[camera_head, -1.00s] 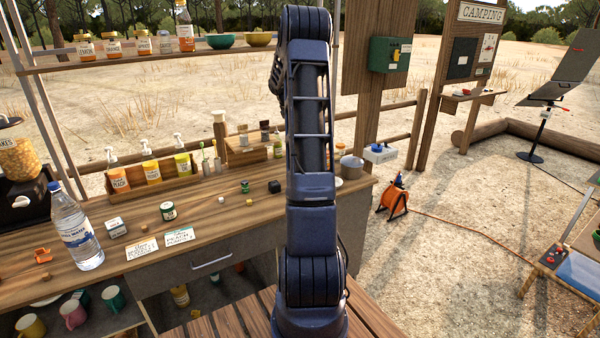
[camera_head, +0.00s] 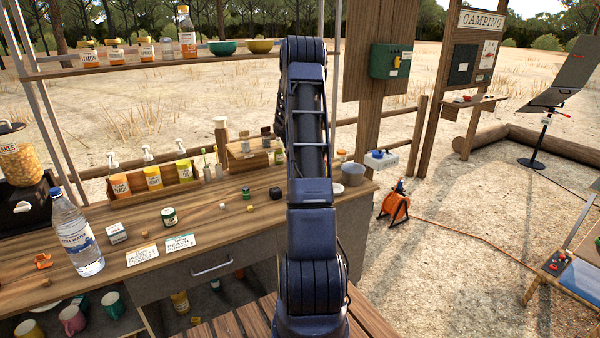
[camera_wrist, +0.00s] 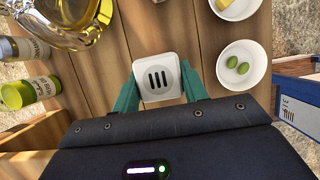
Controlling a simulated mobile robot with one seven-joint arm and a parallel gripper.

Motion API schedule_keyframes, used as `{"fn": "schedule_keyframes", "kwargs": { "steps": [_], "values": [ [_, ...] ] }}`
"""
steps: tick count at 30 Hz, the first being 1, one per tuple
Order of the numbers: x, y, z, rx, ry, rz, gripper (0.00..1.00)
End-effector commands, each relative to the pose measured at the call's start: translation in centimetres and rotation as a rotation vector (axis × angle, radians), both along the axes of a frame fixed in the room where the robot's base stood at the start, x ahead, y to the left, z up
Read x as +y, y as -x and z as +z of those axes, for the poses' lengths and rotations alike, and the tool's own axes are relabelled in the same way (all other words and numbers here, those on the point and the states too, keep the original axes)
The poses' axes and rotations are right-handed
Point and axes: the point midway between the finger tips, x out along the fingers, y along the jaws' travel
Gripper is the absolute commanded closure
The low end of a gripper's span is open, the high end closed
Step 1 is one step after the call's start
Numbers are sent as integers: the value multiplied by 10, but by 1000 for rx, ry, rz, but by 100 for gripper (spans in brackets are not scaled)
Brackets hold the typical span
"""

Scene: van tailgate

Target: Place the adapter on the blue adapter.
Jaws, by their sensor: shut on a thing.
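A white adapter (camera_wrist: 158,77) with rounded corners and three dark slots shows in the wrist view. My gripper (camera_wrist: 160,86) has its teal fingers on either side of it and is shut on it. Wooden planks show beyond the adapter. In the head view my arm stands upright in the middle and hides the gripper and adapter. I cannot make out the blue adapter for certain. A small blue-and-white box (camera_head: 381,158) sits right of the counter in the head view, too small to identify.
In the wrist view, a bowl of olives (camera_wrist: 243,65) is right of the adapter, a glass vessel of yellow liquid (camera_wrist: 72,18) upper left, and a green-labelled jar (camera_wrist: 30,92) left. In the head view, a water bottle (camera_head: 77,238) and pump bottles stand on the counter; an orange cable reel (camera_head: 395,205) is on the ground.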

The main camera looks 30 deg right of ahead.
Motion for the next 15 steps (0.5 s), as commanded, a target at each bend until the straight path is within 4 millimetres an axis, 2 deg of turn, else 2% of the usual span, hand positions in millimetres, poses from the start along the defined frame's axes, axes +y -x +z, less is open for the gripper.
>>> {"fn": "schedule_keyframes", "kwargs": {
  "steps": [4,12,15],
  "values": [
    [0,0,-9,1,0,1,81],
    [0,1,-42,2,0,0,81],
    [0,0,-44,0,0,0,81]
  ]
}}
